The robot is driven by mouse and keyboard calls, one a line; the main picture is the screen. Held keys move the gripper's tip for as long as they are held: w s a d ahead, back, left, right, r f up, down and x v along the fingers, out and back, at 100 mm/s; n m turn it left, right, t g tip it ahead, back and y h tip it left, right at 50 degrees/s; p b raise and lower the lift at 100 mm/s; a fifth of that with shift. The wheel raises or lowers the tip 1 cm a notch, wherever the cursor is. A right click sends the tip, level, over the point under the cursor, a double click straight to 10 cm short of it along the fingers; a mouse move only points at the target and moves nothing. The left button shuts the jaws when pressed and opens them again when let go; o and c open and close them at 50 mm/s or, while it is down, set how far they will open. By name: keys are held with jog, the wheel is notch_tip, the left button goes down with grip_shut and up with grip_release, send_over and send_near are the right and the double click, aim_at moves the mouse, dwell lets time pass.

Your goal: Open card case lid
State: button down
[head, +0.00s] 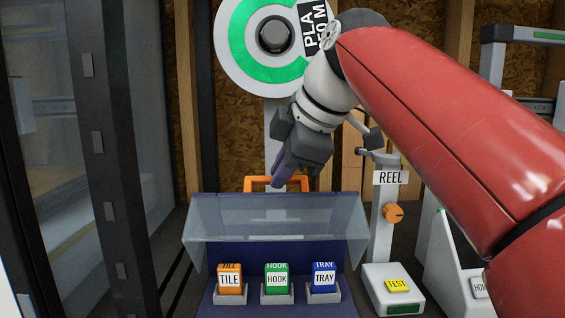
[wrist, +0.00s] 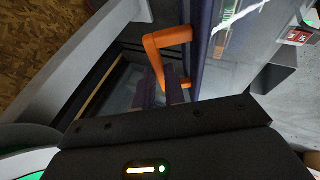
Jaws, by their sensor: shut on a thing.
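The card case (head: 345,290) is dark blue and stands low in the middle of the head view. Its clear lid (head: 230,219) slants above the cards, raised off them at the front. An orange handle (head: 250,183) stands at the lid's far upper edge; it also shows in the wrist view (wrist: 168,38). My gripper (head: 280,183) reaches down to this handle from above and is shut on it. The fingertips partly cover the bar. In the case stand an orange TILE card (head: 229,280), a green HOOK card (head: 277,280) and a blue TRAY card (head: 323,279).
A spool with a green ring (head: 238,50) hangs behind my gripper. A REEL post (head: 384,215) with an orange knob (head: 393,213) and a TEST box (head: 392,300) stand right of the case. A dark-framed glass enclosure (head: 100,150) closes off the left.

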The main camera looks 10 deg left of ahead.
jog(key=w+r+g+p, duration=0.1)
jog(key=p, duration=0.2)
jog(key=shift+w+a, duration=0.15)
jog(key=w, duration=0.1)
jog(key=w+p, duration=0.1)
jog(key=w+f+p, duration=0.1)
jog(key=shift+w+a, duration=0.15)
jog(key=shift+a, duration=0.25)
jog(key=c, duration=1.6)
grip_release()
jog(key=p+v, duration=0.1)
jog(key=v, duration=0.6)
jog(key=shift+d+r+p, duration=0.1)
jog(key=shift+r+p, duration=0.25)
